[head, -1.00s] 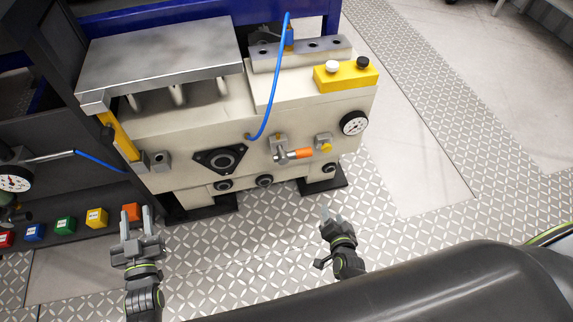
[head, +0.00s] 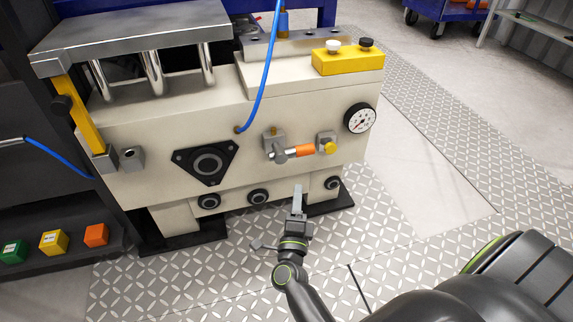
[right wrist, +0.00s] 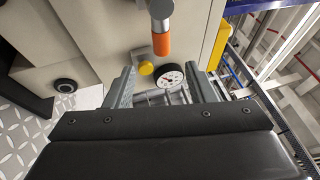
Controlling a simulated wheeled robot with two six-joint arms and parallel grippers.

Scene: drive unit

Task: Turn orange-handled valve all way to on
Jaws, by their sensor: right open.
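The valve (head: 275,145) is on the front face of the cream drive unit (head: 150,200). Its orange handle (head: 305,151) lies about level, pointing right beside a yellow knob (head: 329,147). In the right wrist view the orange handle (right wrist: 162,45) is ahead of the fingers, at the top middle, with the yellow knob (right wrist: 146,68) below it. My right gripper (head: 298,190) is just below the handle in the head view, fingers pointing up at the unit. In the right wrist view my right gripper (right wrist: 163,88) is open, with nothing held. My left gripper is out of view.
A round gauge (head: 360,118) sits right of the valve. A blue hose (head: 268,75) loops into the face left of it. A black triangular flange (head: 208,163) is further left. Coloured blocks (head: 54,241) stand at lower left. The patterned floor right of the unit is clear.

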